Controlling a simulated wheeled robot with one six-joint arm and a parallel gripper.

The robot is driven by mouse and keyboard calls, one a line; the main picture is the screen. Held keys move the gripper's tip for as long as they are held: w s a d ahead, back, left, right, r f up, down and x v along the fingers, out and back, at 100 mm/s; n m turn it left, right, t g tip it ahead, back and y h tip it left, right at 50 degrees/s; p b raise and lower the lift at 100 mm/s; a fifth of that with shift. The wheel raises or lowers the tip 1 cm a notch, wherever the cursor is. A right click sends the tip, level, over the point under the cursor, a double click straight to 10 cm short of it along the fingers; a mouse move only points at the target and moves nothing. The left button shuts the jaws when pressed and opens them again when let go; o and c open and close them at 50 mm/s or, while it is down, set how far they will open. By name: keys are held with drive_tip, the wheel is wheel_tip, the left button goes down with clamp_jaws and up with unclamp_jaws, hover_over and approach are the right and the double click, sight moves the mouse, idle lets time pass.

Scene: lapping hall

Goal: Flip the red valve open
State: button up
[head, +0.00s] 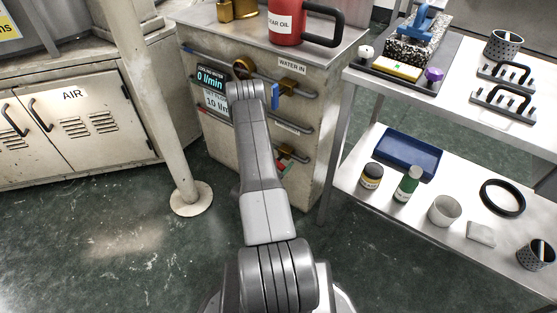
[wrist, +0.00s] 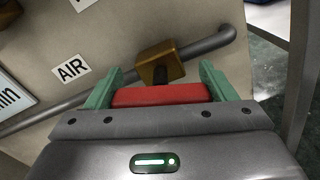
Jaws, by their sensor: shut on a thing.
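The red valve handle (wrist: 160,95) lies between the green fingers of my gripper (wrist: 162,80) in the wrist view, with the fingers closed against its two sides. A brass valve body (wrist: 160,64) sits just beyond it on a grey pipe (wrist: 212,44). A label reading AIR (wrist: 71,68) is to the left above the pipe. In the head view, a bit of the red handle (head: 283,160) shows low on the cabinet front, beside my arm. My arm hides most of the gripper there. I cannot tell the handle's exact angle to the pipe.
The cabinet (head: 222,48) carries a blue-handled valve (head: 276,96) higher up and a display reading 0 l/min (head: 211,78). A red oil can (head: 284,22) stands on top. A pale post (head: 160,100) is at left. A white shelf unit (head: 343,180) holding several items stands at right.

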drive_tip(key=shift+f+n+b, duration=0.15)
drive_tip(key=shift+n+b, duration=0.25)
drive_tip(key=shift+n, duration=0.3)
drive_tip(key=shift+n+b, duration=0.45)
drive_tip(key=shift+n, duration=0.95)
drive_tip(key=o, duration=1)
drive_tip(key=shift+a, duration=0.1)
drive_tip(key=p+v, duration=0.2)
drive_tip(key=v, duration=1.1)
drive_tip(key=shift+s+a+p, duration=0.2)
drive_tip(key=shift+s+p, duration=0.1)
